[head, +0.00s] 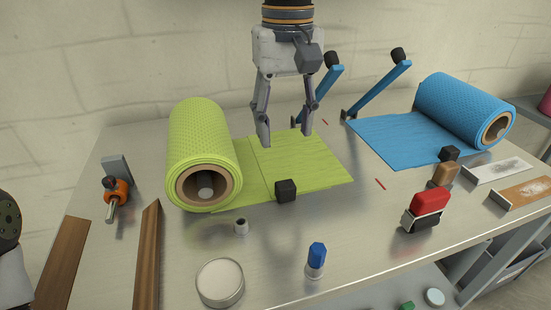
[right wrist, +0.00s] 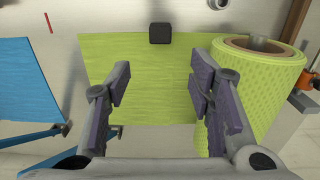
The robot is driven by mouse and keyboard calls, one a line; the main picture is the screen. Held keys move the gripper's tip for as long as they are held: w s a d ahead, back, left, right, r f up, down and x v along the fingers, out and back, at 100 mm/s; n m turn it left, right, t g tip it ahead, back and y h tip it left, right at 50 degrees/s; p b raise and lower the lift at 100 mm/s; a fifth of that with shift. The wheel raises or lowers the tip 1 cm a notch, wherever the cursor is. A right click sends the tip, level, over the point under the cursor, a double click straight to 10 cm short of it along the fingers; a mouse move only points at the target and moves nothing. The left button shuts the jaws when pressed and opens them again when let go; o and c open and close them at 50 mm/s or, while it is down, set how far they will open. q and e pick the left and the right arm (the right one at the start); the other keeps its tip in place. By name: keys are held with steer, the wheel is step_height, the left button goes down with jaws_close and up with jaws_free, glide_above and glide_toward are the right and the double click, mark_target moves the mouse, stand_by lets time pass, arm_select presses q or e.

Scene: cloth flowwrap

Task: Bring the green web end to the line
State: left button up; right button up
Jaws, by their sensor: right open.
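The green web (head: 318,163) runs flat from the green roll (head: 196,140) toward the right. Its end edge lies short of two small red marks (head: 380,184), with bare metal between; one mark also shows in the right wrist view (right wrist: 48,22). A black block (head: 286,190) sits at the web's near edge. My right gripper (head: 286,138) is open and empty, pointing down over the far part of the web. In the right wrist view the green web (right wrist: 140,65) shows between its spread fingers. My left gripper is not in view.
A blue web (head: 400,138) unrolls from a blue roll (head: 465,108) at right, facing the green end. Blue levers (head: 378,88) stand behind. A red-black tool (head: 426,212), blue-capped piece (head: 316,260) and round tin (head: 220,282) stand in front.

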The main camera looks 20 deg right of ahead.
mark_target(286, 184)
steer(key=f, duration=0.1)
steer(key=s+f, duration=0.1)
steer(key=f, duration=0.1)
steer(key=shift+s+f, duration=0.35)
steer(key=shift+f, duration=0.05)
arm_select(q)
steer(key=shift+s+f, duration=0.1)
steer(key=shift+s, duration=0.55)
arm_select(e)
steer(key=f, duration=0.7)
steer(key=shift+w+f, duration=0.25)
